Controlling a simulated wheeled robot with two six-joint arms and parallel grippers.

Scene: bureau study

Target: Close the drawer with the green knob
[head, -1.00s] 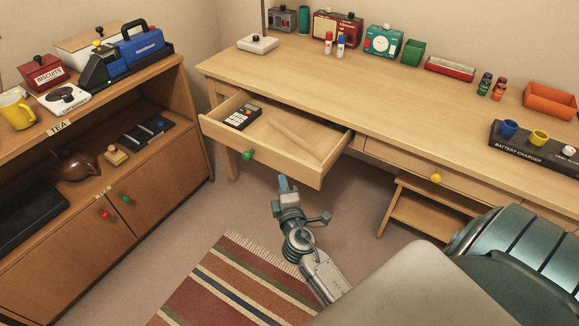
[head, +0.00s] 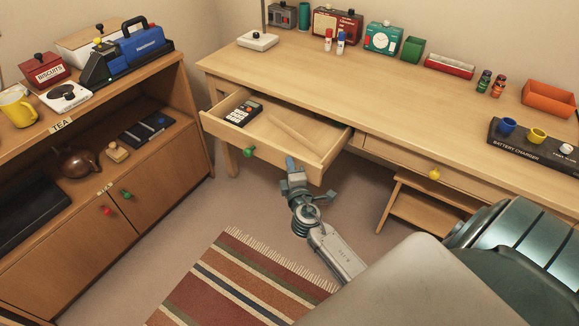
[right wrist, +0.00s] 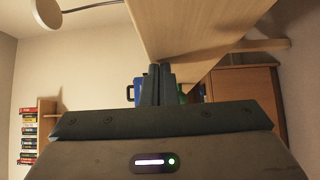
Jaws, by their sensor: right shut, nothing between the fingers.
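The drawer with the green knob (head: 225,134) stands pulled out at the left part of the desk. Its green knob (head: 249,152) sits on the middle of its front panel. Inside it lie a dark calculator (head: 243,112) and a long wooden piece (head: 294,129). My right gripper (head: 290,163) is shut and empty. Its tip overlaps the drawer's front panel in the head view, to the right of the knob; I cannot tell whether it touches. In the right wrist view the shut fingers (right wrist: 158,85) point ahead beside pale wood. My left gripper is not in view.
A closed drawer with a yellow knob (head: 434,174) is to the right in the desk (head: 370,90). A wooden step stool (head: 425,213) stands below it. A cabinet (head: 80,247) stands at left. A striped rug (head: 237,287) lies on the floor.

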